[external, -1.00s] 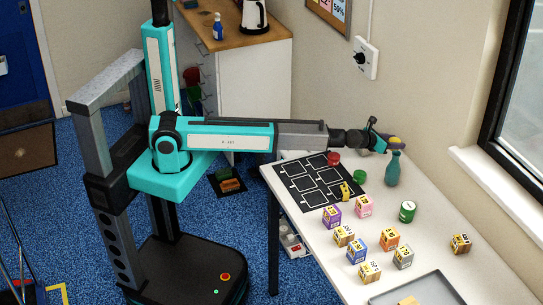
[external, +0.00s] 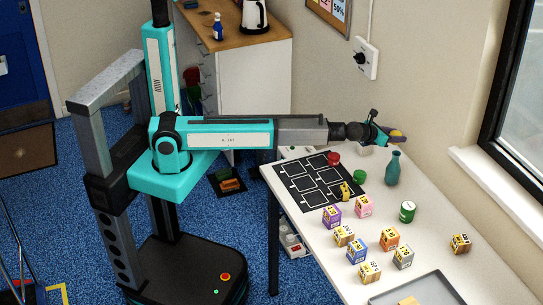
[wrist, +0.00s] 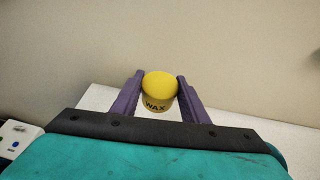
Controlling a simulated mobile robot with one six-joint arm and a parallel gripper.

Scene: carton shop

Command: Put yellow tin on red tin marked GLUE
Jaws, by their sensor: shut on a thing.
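A yellow tin with a dark WAX label (wrist: 160,90) sits between the purple fingers of my gripper (wrist: 159,80), which is shut on it. In the external view my gripper (external: 393,137) is raised above the back of the white table, just above the green vase. The yellow tin shows there only as a small patch (external: 397,133). A red tin (external: 334,158) stands on the table at the far corner of the black mat, to the left of my gripper and lower. Its lettering is too small to read.
The green vase (external: 392,168) stands close below my gripper. A green tin (external: 359,176) is near the mat (external: 290,181), and another green tin (external: 407,212) is farther right. Several small cartons and a grey tray (external: 440,284) fill the front. The wall is close behind.

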